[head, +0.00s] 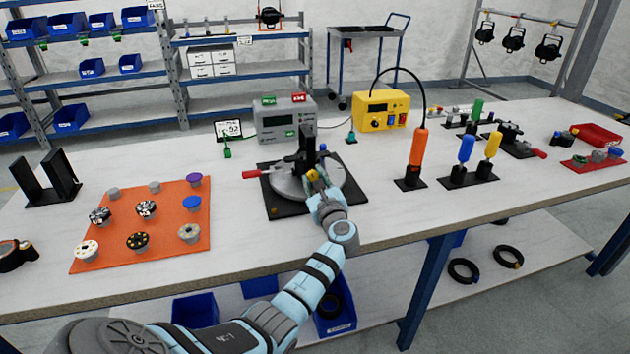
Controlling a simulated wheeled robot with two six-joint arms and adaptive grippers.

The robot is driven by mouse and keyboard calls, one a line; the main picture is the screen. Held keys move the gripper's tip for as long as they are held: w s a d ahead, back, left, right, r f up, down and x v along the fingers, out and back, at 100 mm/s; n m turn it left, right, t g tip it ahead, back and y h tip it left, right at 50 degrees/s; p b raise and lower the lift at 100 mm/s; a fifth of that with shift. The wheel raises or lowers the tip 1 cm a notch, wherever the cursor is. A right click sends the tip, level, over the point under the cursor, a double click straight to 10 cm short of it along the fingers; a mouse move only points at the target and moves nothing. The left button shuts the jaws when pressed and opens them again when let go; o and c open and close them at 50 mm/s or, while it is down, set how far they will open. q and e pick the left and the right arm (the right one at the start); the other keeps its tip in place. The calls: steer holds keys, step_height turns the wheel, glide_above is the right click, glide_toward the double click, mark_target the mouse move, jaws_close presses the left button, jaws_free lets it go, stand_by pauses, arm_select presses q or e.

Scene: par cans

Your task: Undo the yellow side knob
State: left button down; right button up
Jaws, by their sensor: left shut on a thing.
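The yellow side knob (312,175) shows at the near side of a dark upright bracket (305,148) on a round grey turntable (285,182). The turntable sits on a black base plate (285,212) in the middle of the bench. My left gripper (316,182) reaches in from the front and is shut on the yellow knob, hiding part of it. A red handle (252,174) sticks out to the left of the turntable and a blue knob (323,148) shows behind the bracket. My right gripper is not in view.
An orange mat (120,215) with several round parts lies to the left. A grey meter box (283,118) and a yellow station (380,110) stand behind. Orange (418,148), blue (466,149) and yellow (492,145) screwdrivers stand right. Bare bench lies in front of them.

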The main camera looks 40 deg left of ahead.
arm_select(q)
steer(key=n+b, duration=0.1)
steer(key=n, duration=0.2)
steer(key=shift+f+n, duration=0.15)
steer(key=shift+n, duration=0.45)
steer(key=c, duration=1.3)
jaws_free()
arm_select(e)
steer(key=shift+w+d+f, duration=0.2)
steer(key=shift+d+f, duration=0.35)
